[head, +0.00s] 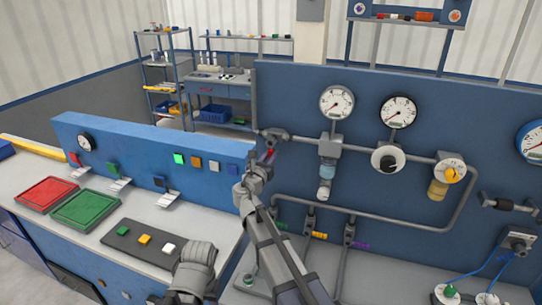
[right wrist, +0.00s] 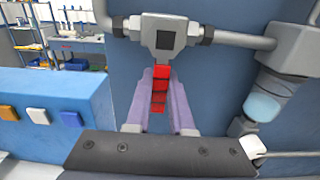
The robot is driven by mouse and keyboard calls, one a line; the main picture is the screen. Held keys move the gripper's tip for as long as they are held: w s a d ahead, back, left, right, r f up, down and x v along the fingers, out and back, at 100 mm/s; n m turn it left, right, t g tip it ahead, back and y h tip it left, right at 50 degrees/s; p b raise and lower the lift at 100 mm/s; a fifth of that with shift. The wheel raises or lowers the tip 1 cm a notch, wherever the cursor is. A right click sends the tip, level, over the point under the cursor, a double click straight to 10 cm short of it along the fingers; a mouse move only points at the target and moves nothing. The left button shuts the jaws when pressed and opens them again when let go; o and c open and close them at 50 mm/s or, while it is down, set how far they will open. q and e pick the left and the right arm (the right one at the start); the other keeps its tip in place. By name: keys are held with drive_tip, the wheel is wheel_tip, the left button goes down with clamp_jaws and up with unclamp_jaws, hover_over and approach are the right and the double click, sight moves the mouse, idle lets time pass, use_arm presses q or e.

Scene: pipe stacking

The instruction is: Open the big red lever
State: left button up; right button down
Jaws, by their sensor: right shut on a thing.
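The big red lever (head: 268,154) hangs down from a grey valve body (head: 273,135) at the left end of the upper pipe on the blue panel. In the right wrist view the lever (right wrist: 159,92) points straight down from the valve (right wrist: 165,38), across the line of the pipe. My right gripper (head: 258,168) is at the lever, with its two pale fingers (right wrist: 160,80) on either side of it, shut on it. The fingers partly hide the lever in the head view.
A blue panel with gauges (head: 337,103) and pipes stands to the right of the lever. A low blue button panel (head: 150,150) stands to the left, behind a counter with red (head: 47,194) and green (head: 86,208) trays. Lower pipes with small coloured handles run beneath the lever.

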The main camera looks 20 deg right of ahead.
drive_tip(key=shift+d, duration=0.1)
drive_tip(key=s+d+r+n+p, duration=0.2)
drive_tip(key=d+r+n+p, duration=0.2)
drive_tip(key=n, duration=1.2)
drive_tip(key=shift+s+r, duration=0.15)
drive_tip(key=shift+s, duration=0.2)
drive_tip(key=shift+n, duration=0.3)
idle(0.3)
drive_tip(key=c, duration=0.8)
unclamp_jaws()
drive_tip(key=shift+a, duration=0.1)
